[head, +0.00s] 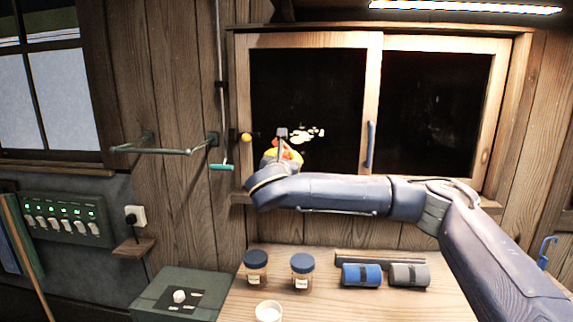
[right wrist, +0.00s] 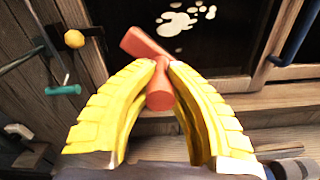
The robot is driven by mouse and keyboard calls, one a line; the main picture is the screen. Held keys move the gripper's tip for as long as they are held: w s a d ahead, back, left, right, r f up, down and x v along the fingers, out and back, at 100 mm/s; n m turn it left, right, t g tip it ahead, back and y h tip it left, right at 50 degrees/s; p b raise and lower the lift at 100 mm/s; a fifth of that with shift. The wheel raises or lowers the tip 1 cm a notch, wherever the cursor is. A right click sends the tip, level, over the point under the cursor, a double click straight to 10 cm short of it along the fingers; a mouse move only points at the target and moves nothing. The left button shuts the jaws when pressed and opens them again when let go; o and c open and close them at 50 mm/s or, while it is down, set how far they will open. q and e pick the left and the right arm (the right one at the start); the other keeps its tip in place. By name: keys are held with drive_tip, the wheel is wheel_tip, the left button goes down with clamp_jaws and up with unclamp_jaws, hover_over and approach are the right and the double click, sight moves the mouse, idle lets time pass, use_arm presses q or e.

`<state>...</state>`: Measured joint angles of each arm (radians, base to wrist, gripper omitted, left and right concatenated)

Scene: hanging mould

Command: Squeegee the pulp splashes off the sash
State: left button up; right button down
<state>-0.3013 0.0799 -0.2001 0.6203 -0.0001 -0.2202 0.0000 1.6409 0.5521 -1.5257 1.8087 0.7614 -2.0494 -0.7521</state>
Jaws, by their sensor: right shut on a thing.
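The wooden sash (head: 371,60) holds two dark panes. Pale pulp splashes (head: 310,134) lie on the lower middle of the left pane; they also show at the top of the right wrist view (right wrist: 185,18). My right gripper (head: 283,152), with yellow fingers, is in front of that pane, just left of and below the splashes. In the right wrist view, my right gripper (right wrist: 162,68) is shut on the red handle of a T-shaped tool, seemingly the squeegee (right wrist: 145,45). I cannot tell whether it touches the glass. My left gripper is not in view.
Jars (head: 302,270), a small white cup (head: 268,311) and blue and grey rolls (head: 361,275) stand on the wooden bench (head: 320,308). A teal-ended hanging rod (head: 222,167), a wall rack (head: 165,150) and an orange knob (head: 246,137) are left of the sash.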

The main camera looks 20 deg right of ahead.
sight(288, 149)
drive_tip(key=shift+x, duration=2.9)
drive_tip(key=shift+x, duration=0.9)
drive_tip(key=shift+d, duration=0.1)
drive_tip(key=shift+s+d, duration=2.3)
drive_tip(key=shift+d, duration=3)
drive_tip(key=shift+w+a+r, duration=0.25)
drive_tip(key=shift+w+a, duration=0.55)
drive_tip(key=shift+a, duration=0.95)
drive_tip(key=shift+w+a+r, duration=0.2)
drive_tip(key=shift+w+a, duration=0.55)
drive_tip(key=shift+a, duration=1)
drive_tip(key=shift+w+a+r, duration=0.25)
drive_tip(key=shift+w+a, duration=0.55)
drive_tip(key=shift+a, duration=1)
drive_tip(key=shift+r, duration=0.55)
drive_tip(key=shift+s, duration=0.1)
